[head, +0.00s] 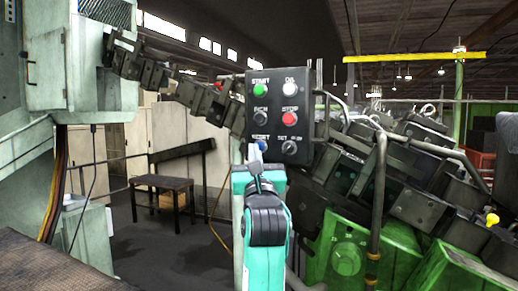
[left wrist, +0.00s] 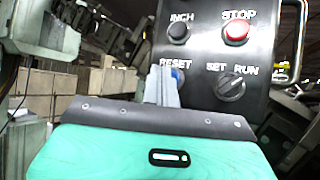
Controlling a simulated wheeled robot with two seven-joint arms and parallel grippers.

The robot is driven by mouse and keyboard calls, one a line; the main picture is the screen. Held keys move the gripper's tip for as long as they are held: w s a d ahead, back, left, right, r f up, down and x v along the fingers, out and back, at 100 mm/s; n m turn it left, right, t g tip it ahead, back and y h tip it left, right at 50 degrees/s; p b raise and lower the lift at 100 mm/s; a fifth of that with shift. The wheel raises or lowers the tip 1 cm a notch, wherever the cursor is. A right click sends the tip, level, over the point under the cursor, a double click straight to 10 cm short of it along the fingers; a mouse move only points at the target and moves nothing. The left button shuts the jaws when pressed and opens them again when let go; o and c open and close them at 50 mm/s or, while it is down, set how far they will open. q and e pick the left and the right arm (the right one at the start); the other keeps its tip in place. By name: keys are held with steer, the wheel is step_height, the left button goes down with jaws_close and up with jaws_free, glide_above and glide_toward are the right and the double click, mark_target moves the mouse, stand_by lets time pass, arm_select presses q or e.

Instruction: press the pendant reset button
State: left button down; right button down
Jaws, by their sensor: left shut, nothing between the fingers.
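The black pendant box (head: 275,105) hangs in the middle of the head view. I cannot tell whether the tip touches the button. My right gripper is not in view.
Close around it on the pendant are the black inch button (head: 261,117), the red stop button (head: 290,119) and the set/run switch (head: 289,147). A green start button (head: 260,90) is above. Green machinery (head: 345,255) and bent pipes stand to the right.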

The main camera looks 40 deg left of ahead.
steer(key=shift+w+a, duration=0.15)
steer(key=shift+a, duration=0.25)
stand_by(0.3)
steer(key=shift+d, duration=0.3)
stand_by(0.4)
arm_select(q)
steer(key=shift+w, duration=0.1)
stand_by(0.3)
steer(key=shift+w+a, duration=0.1)
steer(key=shift+w, duration=0.15)
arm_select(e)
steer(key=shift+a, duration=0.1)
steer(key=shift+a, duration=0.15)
